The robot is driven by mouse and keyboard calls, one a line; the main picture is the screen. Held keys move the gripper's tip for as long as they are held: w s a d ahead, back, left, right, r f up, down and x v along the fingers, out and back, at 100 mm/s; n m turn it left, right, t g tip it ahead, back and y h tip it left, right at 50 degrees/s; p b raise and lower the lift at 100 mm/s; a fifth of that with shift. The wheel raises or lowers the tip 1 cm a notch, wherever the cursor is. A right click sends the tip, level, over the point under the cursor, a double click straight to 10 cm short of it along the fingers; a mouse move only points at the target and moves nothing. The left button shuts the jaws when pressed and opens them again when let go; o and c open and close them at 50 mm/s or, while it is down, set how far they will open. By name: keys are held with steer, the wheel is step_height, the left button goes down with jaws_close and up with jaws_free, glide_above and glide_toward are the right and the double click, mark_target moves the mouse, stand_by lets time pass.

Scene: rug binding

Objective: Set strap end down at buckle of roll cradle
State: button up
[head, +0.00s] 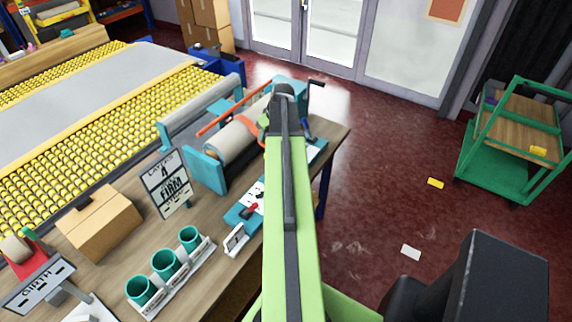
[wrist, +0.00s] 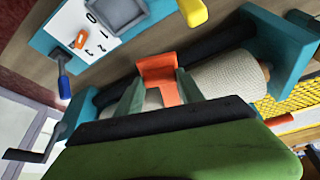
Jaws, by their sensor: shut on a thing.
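The teal roll cradle (head: 207,173) holds a beige roll (head: 236,141) on the bench. The roll also shows in the wrist view (wrist: 228,77), with a teal cradle end (wrist: 275,45) at upper right. My gripper (wrist: 160,92) is shut on the orange strap end (wrist: 157,66), which stands out between its dark green fingers, over the roll. In the head view my arm hides most of the gripper. I cannot pick out the buckle for certain, nor tell whether the strap end touches anything.
A teal panel (wrist: 47,42) with an orange lever (wrist: 81,40) and blue handle (wrist: 65,84) lies beside the cradle. A sign (head: 168,183), a cardboard box (head: 100,222) and teal cups (head: 166,263) stand on the bench. A green cart (head: 490,168) stands at right; floor between is mostly clear.

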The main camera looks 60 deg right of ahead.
steer(key=s+d+n+y, duration=0.1)
steer(key=s+d+n, duration=0.15)
steer(key=s, duration=0.75)
steer(key=s+d+n, duration=0.1)
steer(key=s+d, duration=0.3)
steer(key=s, duration=0.6)
steer(key=w+a+f+b, duration=0.1)
steer(key=w+f+b, duration=0.1)
steer(key=w, duration=0.1)
steer(key=w+a+f+b, duration=0.1)
steer(key=w+f+b, duration=0.1)
steer(key=w, duration=0.2)
steer(key=w+a+f+b, duration=0.1)
steer(key=w+f+b, duration=0.1)
steer(key=w, duration=0.2)
steer(key=shift+a+f, duration=0.2)
steer(key=shift+f, duration=0.05)
steer(key=shift+w+a, duration=0.15)
steer(key=shift+w, duration=0.15)
step_height(320, 180, down, 4)
steer(key=b, duration=0.4)
steer(key=shift+f+b, duration=0.15)
steer(key=shift+b, duration=0.25)
steer(key=shift+r, duration=0.2)
steer(key=shift+f, duration=0.15)
steer(key=o, duration=1.4)
